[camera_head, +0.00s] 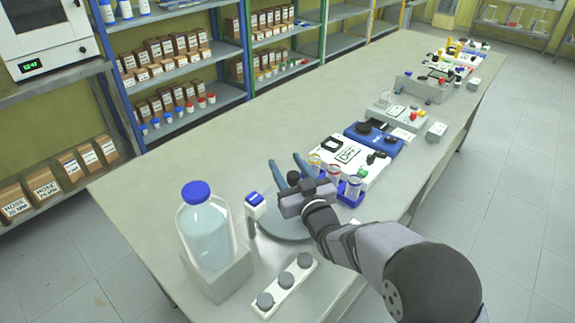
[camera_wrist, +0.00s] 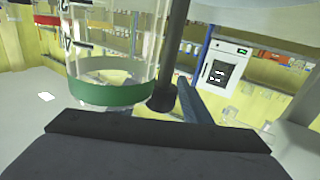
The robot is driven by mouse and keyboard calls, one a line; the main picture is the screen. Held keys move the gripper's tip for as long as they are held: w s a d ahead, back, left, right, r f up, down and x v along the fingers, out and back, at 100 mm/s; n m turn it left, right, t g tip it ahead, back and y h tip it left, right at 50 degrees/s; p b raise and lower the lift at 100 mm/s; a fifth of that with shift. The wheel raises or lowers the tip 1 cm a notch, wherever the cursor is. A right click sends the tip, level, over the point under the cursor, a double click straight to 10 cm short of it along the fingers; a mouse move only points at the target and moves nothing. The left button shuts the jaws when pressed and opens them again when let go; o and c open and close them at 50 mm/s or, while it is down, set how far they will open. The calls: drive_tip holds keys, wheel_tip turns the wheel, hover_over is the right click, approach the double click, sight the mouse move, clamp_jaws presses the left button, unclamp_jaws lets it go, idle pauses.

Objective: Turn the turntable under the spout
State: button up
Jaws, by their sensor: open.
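The turntable (camera_head: 284,231) is a grey disc on the bench, partly covered by my gripper and wrist. A white spout with a blue top (camera_head: 254,202) stands at its left edge. My gripper (camera_head: 285,161) is open, its blue fingers spread and pointing away over the far side of the disc. In the wrist view one blue finger (camera_wrist: 192,103) shows beside a dark upright rod (camera_wrist: 168,82). A clear graduated glass vessel with a green band (camera_wrist: 108,91) stands very close at left and hides the other finger's area. I cannot tell whether anything touches it.
A large bottle with a blue cap (camera_head: 206,232) stands on a grey block at left. A white strip with grey knobs (camera_head: 287,287) lies in front. Banded tubes in blue holders (camera_head: 352,190) and a white OFF-labelled device (camera_head: 350,152) stand close at right. The bench's left back is clear.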

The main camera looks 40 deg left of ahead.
clamp_jaws()
drive_tip(key=shift+t+b, duration=0.3)
drive_tip(key=shift+b, duration=0.15)
drive_tip(key=shift+m+h+b, duration=0.3)
drive_tip(key=shift+m, duration=0.1)
drive_tip(key=shift+w+d+m+t+h+b, duration=0.2)
drive_tip(key=shift+m+t+h+b, duration=0.15)
drive_tip(key=shift+t, duration=0.45)
unclamp_jaws()
